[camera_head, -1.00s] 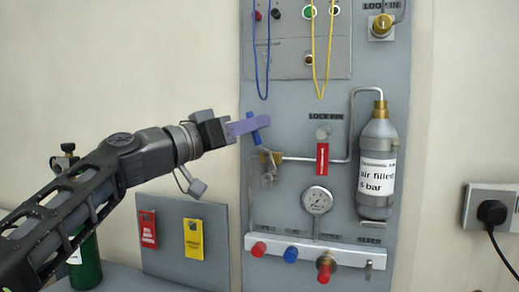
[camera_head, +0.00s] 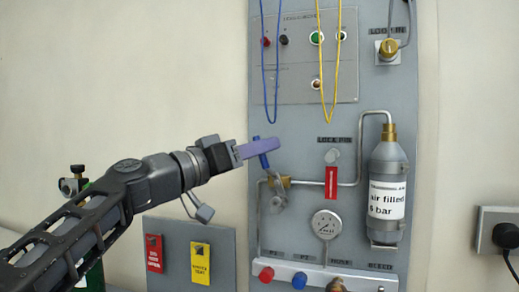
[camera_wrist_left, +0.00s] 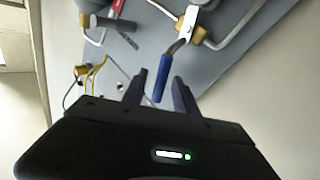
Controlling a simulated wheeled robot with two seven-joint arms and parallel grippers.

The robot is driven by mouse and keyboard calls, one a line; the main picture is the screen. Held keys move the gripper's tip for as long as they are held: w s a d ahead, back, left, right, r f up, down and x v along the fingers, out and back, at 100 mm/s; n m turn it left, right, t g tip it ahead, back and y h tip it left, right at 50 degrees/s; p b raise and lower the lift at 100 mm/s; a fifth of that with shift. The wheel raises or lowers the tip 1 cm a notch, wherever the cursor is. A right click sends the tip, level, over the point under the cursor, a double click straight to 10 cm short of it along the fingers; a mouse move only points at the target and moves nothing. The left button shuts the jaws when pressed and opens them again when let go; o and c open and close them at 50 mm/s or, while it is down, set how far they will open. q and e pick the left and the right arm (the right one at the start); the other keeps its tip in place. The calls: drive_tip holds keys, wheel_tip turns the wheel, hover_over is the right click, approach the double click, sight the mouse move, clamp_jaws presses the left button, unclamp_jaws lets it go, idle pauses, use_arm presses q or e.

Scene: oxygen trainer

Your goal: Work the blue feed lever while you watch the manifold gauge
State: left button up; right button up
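The blue feed lever (camera_head: 264,160) stands up, tilted left, from its brass valve (camera_head: 280,182) on the grey panel. My left gripper (camera_head: 260,149) reaches it from the left, and its purple fingers cross the handle. In the left wrist view the blue handle (camera_wrist_left: 163,76) lies between the two fingertips (camera_wrist_left: 158,88), with a gap on either side; the fingers are open around it. The manifold gauge (camera_head: 326,224) is a round white dial below and right of the lever. Its needle is too small to read. My right gripper is not in view.
A red lock tag (camera_head: 331,182) hangs right of the lever. A grey bottle (camera_head: 388,190) stands farther right. Yellow (camera_head: 328,95) and blue (camera_head: 277,90) cords hang above. The manifold (camera_head: 318,279) runs along the bottom. A small board (camera_head: 176,251) carries red and yellow tags.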

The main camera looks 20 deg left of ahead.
use_arm(q)
drive_tip(key=b+v, duration=0.2)
drive_tip(key=v, duration=0.5)
drive_tip(key=shift+s+a, duration=0.2)
drive_tip(key=shift+s, duration=0.05)
idle(7.0)
